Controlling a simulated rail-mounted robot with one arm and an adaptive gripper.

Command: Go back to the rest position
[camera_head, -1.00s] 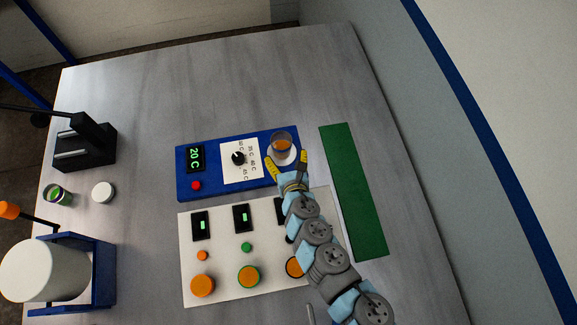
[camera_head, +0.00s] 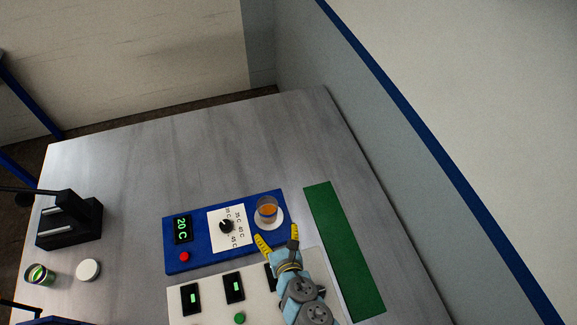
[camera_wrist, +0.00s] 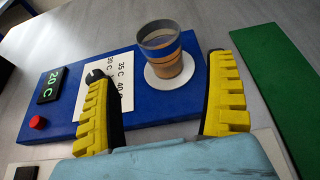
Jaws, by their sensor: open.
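My gripper (camera_head: 277,243) is open and empty, its two yellow ribbed fingers spread apart. In the wrist view my gripper (camera_wrist: 163,98) points toward a clear beaker (camera_wrist: 160,50) of orange-brown liquid, which is beyond the fingertips and not between them. The beaker (camera_head: 267,209) stands upright on a white round plate (camera_head: 271,223) on the blue heater unit (camera_head: 190,258). The unit's display (camera_head: 182,229) reads 20 C. A black knob (camera_head: 226,227) and a red button (camera_head: 184,257) are beside it.
A white panel (camera_head: 211,299) with displays and buttons lies below the blue unit, partly covered by my arm. A green strip (camera_head: 343,250) is on the right. A black device (camera_head: 70,222), a jar (camera_head: 39,274) and a white lid (camera_head: 88,270) stand left. The far tabletop is clear.

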